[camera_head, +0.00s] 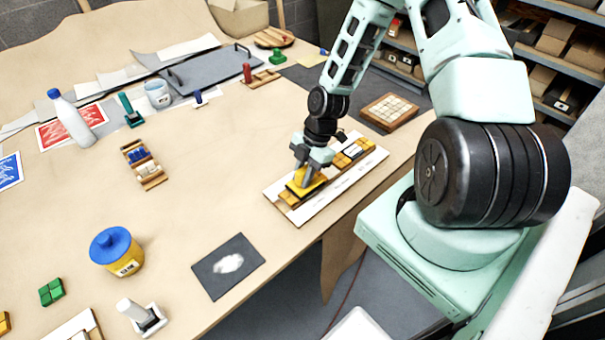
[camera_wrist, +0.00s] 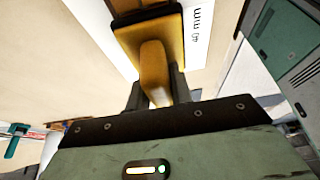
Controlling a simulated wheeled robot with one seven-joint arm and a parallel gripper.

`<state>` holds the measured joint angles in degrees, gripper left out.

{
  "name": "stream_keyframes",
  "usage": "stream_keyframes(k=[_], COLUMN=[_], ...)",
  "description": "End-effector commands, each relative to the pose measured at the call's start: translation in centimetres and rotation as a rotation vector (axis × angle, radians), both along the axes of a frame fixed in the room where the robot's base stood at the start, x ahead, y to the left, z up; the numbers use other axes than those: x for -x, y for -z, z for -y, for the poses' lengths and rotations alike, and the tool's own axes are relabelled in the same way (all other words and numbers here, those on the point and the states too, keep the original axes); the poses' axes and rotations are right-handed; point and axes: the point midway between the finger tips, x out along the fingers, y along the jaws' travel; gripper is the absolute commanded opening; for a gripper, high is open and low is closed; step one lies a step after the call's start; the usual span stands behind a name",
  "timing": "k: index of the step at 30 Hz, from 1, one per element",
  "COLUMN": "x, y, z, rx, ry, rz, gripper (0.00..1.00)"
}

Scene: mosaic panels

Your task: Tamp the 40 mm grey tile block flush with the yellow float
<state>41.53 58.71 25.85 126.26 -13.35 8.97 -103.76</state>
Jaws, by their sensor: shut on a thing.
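My gripper (camera_head: 308,168) is shut on the handle of the yellow float (camera_head: 306,184). In the wrist view the fingers (camera_wrist: 156,95) close around the float's handle (camera_wrist: 154,65), and its yellow plate (camera_wrist: 178,38) spreads beyond. The float is over the near-left part of the white panel (camera_head: 300,217), beside the printed label "40 mm" (camera_wrist: 196,25). A dark edge shows past the plate. I cannot make out the grey tile block; the float and gripper cover that place. Whether the float touches a block is unclear.
Yellow and dark blocks (camera_head: 352,151) fill the panel's far end. A dark mat (camera_head: 218,283), a yellow jar with blue lid (camera_head: 118,258) and a small wooden rack (camera_head: 151,176) stand left. A tiled board (camera_head: 388,111) lies behind. The table's edge runs close by the panel.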

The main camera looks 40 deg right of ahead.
Motion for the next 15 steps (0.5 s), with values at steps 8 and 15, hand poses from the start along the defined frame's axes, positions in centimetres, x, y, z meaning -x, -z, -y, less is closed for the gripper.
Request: stream_keyframes(k=[8, 15], x=[-0.1, -0.1], y=[-2.5, -4.4], z=[0.0, 0.0], rx=[0.0, 0.0], ry=[-0.001, -0.001], rz=[0.002, 0.003], gripper=[0.04, 0.04])
